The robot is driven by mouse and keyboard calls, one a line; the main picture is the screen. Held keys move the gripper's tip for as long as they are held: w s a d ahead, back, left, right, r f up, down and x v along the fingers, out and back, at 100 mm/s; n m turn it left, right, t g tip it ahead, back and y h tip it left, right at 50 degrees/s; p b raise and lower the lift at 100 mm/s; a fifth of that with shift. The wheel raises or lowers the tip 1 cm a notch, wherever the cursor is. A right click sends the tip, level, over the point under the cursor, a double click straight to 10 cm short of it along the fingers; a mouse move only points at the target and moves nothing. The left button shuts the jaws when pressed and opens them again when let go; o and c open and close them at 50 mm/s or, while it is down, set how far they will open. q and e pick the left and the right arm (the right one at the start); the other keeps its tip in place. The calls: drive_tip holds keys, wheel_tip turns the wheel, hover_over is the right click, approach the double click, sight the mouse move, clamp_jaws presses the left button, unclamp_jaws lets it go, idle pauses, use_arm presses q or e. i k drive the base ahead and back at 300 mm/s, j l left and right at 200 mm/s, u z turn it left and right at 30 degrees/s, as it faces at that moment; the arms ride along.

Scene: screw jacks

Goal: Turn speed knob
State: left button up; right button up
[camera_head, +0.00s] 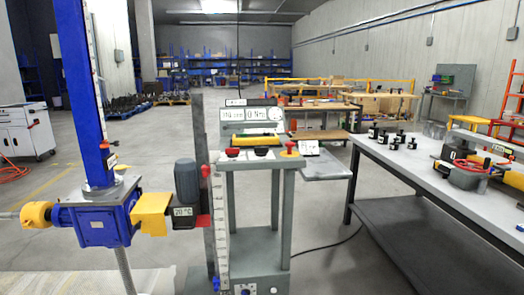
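No knob is labelled clearly enough to tell which is the speed knob. A grey stand (252,240) in the middle carries a display panel (252,115) with a round dial (275,114). A red knob or button (232,153) sits at the top left of the stand, and another red part (291,148) at the top right. A small dark round part with a light rim (245,290) is cut off at the bottom edge. Neither of my grippers is in view.
A blue screw jack (97,215) with yellow couplings and a dark motor (187,180) stands at left. A grey table (395,160) with small black parts and other equipment is at right. A white drawer cabinet (27,131) stands far left. Floor shows between stand and table.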

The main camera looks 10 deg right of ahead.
sight(260, 152)
drive_tip(key=i+l+z, duration=0.1)
drive_tip(key=i+l, duration=0.2)
drive_tip(key=i, duration=0.15)
drive_tip(key=i+l+z, duration=0.1)
drive_tip(key=i+l, duration=0.2)
drive_tip(key=i, duration=0.15)
